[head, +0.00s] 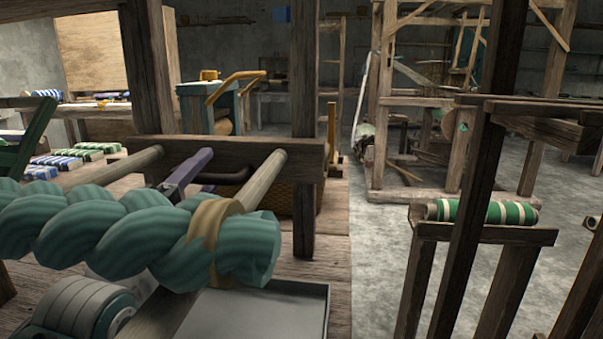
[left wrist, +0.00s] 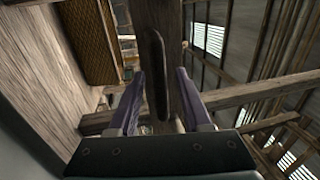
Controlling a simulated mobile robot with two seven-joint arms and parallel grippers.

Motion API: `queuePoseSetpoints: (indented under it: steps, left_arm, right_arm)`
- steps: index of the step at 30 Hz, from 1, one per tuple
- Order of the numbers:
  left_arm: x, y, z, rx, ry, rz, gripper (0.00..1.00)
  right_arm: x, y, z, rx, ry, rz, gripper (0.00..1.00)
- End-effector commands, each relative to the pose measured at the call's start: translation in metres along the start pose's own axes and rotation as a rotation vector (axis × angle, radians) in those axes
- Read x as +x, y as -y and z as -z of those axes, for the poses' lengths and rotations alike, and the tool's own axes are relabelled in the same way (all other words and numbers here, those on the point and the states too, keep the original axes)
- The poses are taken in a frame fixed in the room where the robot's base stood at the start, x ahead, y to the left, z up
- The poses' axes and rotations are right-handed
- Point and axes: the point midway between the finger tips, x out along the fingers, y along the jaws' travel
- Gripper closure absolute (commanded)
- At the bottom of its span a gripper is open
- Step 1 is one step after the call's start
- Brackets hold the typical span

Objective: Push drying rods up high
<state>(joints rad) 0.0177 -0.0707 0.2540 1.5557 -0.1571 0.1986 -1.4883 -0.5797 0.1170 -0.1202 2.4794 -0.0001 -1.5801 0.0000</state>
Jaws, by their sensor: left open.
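Two pale wooden rods, one on the left (head: 120,165) and one on the right (head: 258,180), stick out from a crossbeam (head: 300,160) of a wooden frame in the head view. A dark, round-ended rod (head: 238,174) shows between them. My left gripper (head: 207,168) has purple fingers and is at the crossbeam between the pale rods. In the left wrist view it is open (left wrist: 160,74), with the dark rod (left wrist: 155,60) between its fingers; contact cannot be told. My right gripper is not in view.
A thick teal twisted skein (head: 110,235) with a tan band crosses the near left and hides parts of the rods. A grey tray (head: 255,315) lies below. Dark posts (head: 305,70) stand close by. A green-striped roll (head: 485,212) rests on a stand at right.

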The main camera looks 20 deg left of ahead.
Motion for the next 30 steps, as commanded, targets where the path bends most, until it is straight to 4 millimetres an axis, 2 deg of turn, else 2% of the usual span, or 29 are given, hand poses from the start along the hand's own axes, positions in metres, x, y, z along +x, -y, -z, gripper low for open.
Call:
queuePoseSetpoints:
  steps: [2,15,30]
  left_arm:
    - [-0.0001,0.0001,-0.0001,0.000,0.000,0.000,0.51]
    - [-0.0004,0.0001,-0.0001,-0.001,0.000,0.000,1.00]
    - [-0.0004,0.0002,0.0000,-0.001,0.000,0.001,1.00]
  right_arm:
    - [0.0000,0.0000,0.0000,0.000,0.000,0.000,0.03]
    - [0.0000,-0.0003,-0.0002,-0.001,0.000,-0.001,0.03]
    - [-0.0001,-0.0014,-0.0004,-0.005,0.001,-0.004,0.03]
